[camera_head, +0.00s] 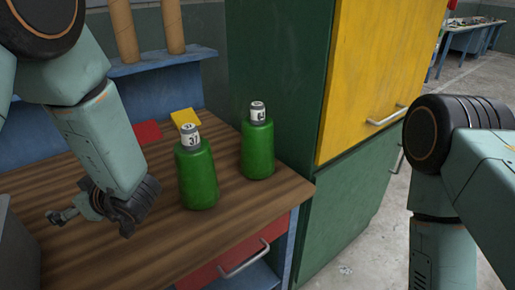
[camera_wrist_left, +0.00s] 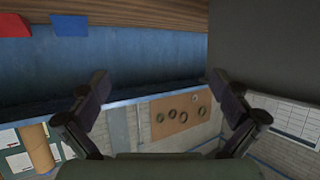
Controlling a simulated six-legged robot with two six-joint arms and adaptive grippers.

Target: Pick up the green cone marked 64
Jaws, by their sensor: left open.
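Two green cones with white-and-grey labelled tops stand upright on the wooden workbench (camera_head: 105,262). One, the nearer cone (camera_head: 197,178), stands left of the other, the farther cone (camera_head: 257,148). My left gripper (camera_head: 64,213) is over the bench, left of and apart from both cones. In the left wrist view its fingers (camera_wrist_left: 158,84) are spread with nothing between them, and neither cone shows there. My right arm is at the right; its gripper is out of frame.
A red piece (camera_head: 147,131) and a yellow piece (camera_head: 185,117) lie behind the cones. A blue shelf (camera_head: 160,62) holds brown tubes (camera_head: 123,30). A green cabinet (camera_head: 280,70) with yellow doors (camera_head: 375,60) stands close at the bench's right. A grey object (camera_head: 18,250) is at the left.

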